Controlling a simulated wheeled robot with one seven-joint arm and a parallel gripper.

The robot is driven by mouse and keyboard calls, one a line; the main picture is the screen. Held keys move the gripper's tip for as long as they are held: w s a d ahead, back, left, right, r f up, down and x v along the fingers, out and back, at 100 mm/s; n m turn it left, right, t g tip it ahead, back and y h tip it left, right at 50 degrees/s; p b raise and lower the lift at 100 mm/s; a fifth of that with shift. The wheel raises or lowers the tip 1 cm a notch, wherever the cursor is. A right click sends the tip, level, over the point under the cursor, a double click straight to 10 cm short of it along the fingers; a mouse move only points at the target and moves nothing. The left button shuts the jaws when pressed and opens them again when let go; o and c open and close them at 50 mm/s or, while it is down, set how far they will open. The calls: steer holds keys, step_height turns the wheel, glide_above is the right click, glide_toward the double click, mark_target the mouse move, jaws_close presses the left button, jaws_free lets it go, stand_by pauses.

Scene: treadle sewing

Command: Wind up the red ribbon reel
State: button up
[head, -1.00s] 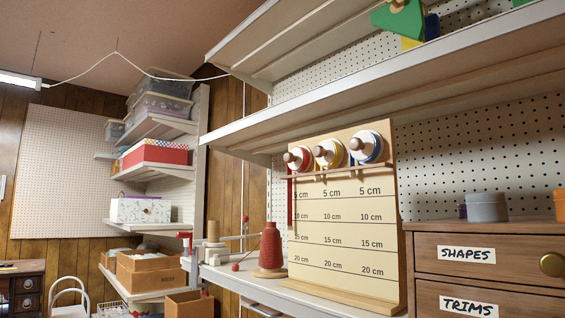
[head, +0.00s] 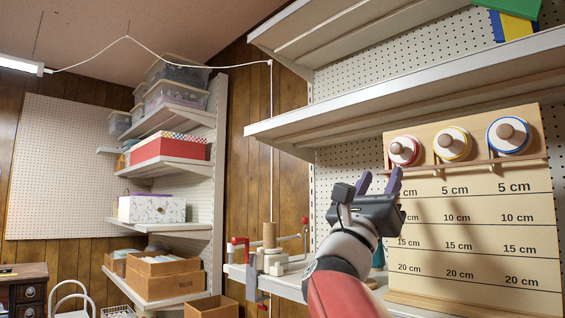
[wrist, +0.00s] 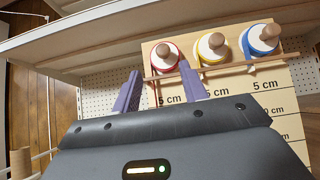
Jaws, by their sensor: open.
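The red ribbon reel (head: 404,150) is the leftmost of three reels on an upright wooden board (head: 470,290) marked in centimetres. It has a red rim, a pale face and a brown wooden knob. In the wrist view the red reel (wrist: 164,55) shows ahead, just beyond and between my fingers. My gripper (head: 380,180) is open and empty, raised in front of the board's left edge, below and left of the red reel and apart from it. The red ribbon's hanging end is hardly visible; my gripper hides part of that area.
A yellow reel (head: 452,144) and a blue reel (head: 508,136) sit to the right of the red one. A thin rail (head: 470,166) runs below the reels. A shelf (head: 420,93) overhangs above the board. A clamped winder (head: 268,255) stands left of my arm.

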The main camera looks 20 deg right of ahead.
mark_target(395, 150)
steer(key=shift+m+g, duration=0.3)
steer(key=shift+g, duration=0.1)
steer(key=p+x, duration=0.1)
steer(key=x, duration=0.3)
steer(key=p+x, duration=0.2)
steer(key=x, duration=0.2)
steer(key=shift+s, duration=0.2)
steer(key=c, duration=0.9)
steer(key=shift+a+f+n+t+b, duration=0.1)
steer(key=shift+n+t+b, duration=0.5)
steer(key=shift+n+t, duration=0.2)
